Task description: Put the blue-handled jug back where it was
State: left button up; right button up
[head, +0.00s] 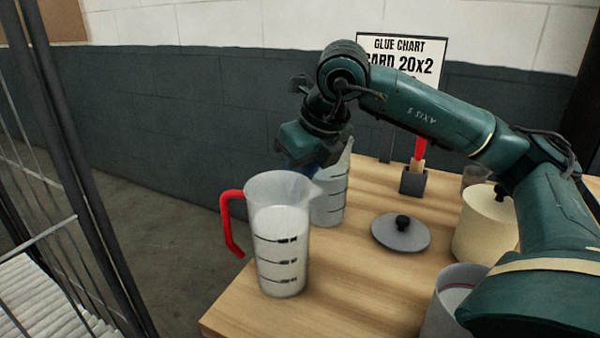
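A clear jug with a red handle (280,240) stands near the table's front left corner, filled with whitish contents. Behind it and to the right is a second clear jug (332,200), partly hidden by the first jug and by my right gripper. A bit of blue shows at its upper left, under the gripper, and looks like its handle. My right gripper (310,160) points down at this blue part. Its fingertips are hidden, so I cannot tell whether they are closed on the handle. I cannot tell whether the second jug touches the table. My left gripper is out of view.
A grey lid with a black knob (401,232) lies on the wooden table (350,290). A cream pot (482,225) and a grey container (447,305) stand at the right. A dark holder (413,182) with a red-handled tool and a sign (405,55) stand behind.

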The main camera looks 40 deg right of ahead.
jog(key=p+v, duration=0.2)
jog(key=v, duration=1)
jog(key=shift+r, duration=0.1)
